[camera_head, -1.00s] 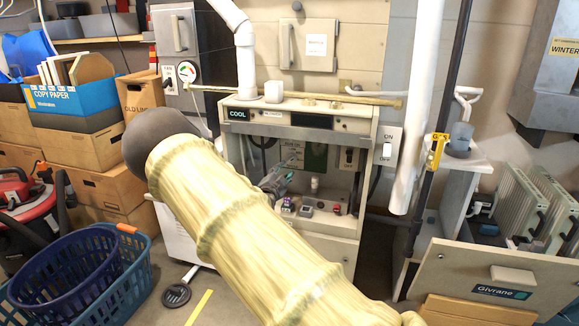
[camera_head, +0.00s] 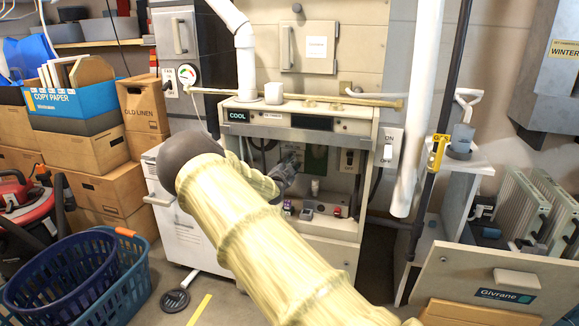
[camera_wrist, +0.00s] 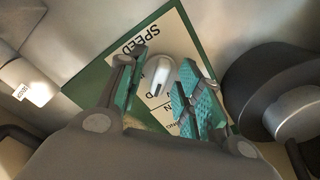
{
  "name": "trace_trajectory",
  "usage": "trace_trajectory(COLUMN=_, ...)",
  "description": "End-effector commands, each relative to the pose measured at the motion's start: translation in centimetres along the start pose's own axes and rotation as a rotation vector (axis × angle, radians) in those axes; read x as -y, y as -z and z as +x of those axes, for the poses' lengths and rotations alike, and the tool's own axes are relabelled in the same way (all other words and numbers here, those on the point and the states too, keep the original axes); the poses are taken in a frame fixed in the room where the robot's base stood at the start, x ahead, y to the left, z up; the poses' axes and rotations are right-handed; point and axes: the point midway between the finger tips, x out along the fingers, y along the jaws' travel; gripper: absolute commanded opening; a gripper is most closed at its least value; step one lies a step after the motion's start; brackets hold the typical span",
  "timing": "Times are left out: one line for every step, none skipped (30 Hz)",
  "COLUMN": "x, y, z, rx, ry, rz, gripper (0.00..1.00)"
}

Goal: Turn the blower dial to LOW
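The blower dial (camera_wrist: 159,75) is a pale rounded knob with a dark mark on it, on a cream plate with a green border (camera_wrist: 181,34). The plate's word SPEED appears upside down and tilted in the wrist view; its other lettering is partly hidden. My gripper (camera_wrist: 160,88) is open, its green-padded fingers on either side of the dial and apart from each other. I cannot tell whether they touch it. In the head view my gripper (camera_head: 288,168) is inside the open furnace cabinet (camera_head: 232,128), in front of the green-bordered panel, hiding the dial.
A large dark round part (camera_wrist: 285,90) is close to the right finger in the wrist view. Small coloured items (camera_head: 306,213) sit on the cabinet shelf below my gripper. A switch (camera_head: 349,160) is right of the panel. Blue baskets (camera_head: 125,275) stand on the floor at left.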

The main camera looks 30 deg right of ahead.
Motion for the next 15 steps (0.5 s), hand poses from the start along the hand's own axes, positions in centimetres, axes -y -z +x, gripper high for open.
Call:
trace_trajectory(x=0.0, y=-0.01, z=-0.01, rx=0.0, ry=0.0, rz=0.0, gripper=0.35)
trace_trajectory(x=0.01, y=-0.01, z=-0.02, rx=0.0, ry=0.0, rz=0.0, gripper=0.33)
trace_trajectory(x=0.01, y=-0.01, z=-0.02, rx=0.0, ry=0.0, rz=0.0, gripper=0.26)
trace_trajectory(x=0.01, y=-0.02, z=-0.02, rx=0.0, ry=0.0, rz=0.0, gripper=0.2)
trace_trajectory(x=0.01, y=-0.02, z=-0.03, rx=0.0, ry=0.0, rz=0.0, gripper=0.15)
trace_trajectory(x=0.02, y=-0.03, z=-0.03, rx=0.0, ry=0.0, rz=0.0, gripper=0.07)
trace_trajectory(x=0.02, y=-0.03, z=-0.03, rx=0.0, ry=0.0, rz=0.0, gripper=0.02)
trace_trajectory(x=0.01, y=-0.03, z=-0.03, rx=0.0, ry=0.0, rz=0.0, gripper=0.0)
trace_trajectory(x=0.01, y=-0.03, z=-0.04, rx=0.0, ry=0.0, rz=0.0, gripper=0.0)
trace_trajectory(x=0.0, y=-0.03, z=-0.04, rx=0.0, ry=0.0, rz=0.0, gripper=0.0)
trace_trajectory(x=0.17, y=-0.21, z=-0.31, rx=0.001, ry=0.0, rz=0.0, gripper=0.0)
trace_trajectory(x=0.07, y=-0.14, z=-0.2, rx=0.0, ry=0.0, rz=-0.001, gripper=0.0)
trace_trajectory(x=0.04, y=-0.12, z=-0.16, rx=0.001, ry=0.0, rz=-0.001, gripper=0.0)
trace_trajectory(x=0.02, y=-0.11, z=-0.13, rx=0.001, ry=0.0, rz=-0.003, gripper=0.0)
trace_trajectory(x=0.01, y=-0.09, z=-0.1, rx=0.001, ry=-0.001, rz=-0.007, gripper=0.0)
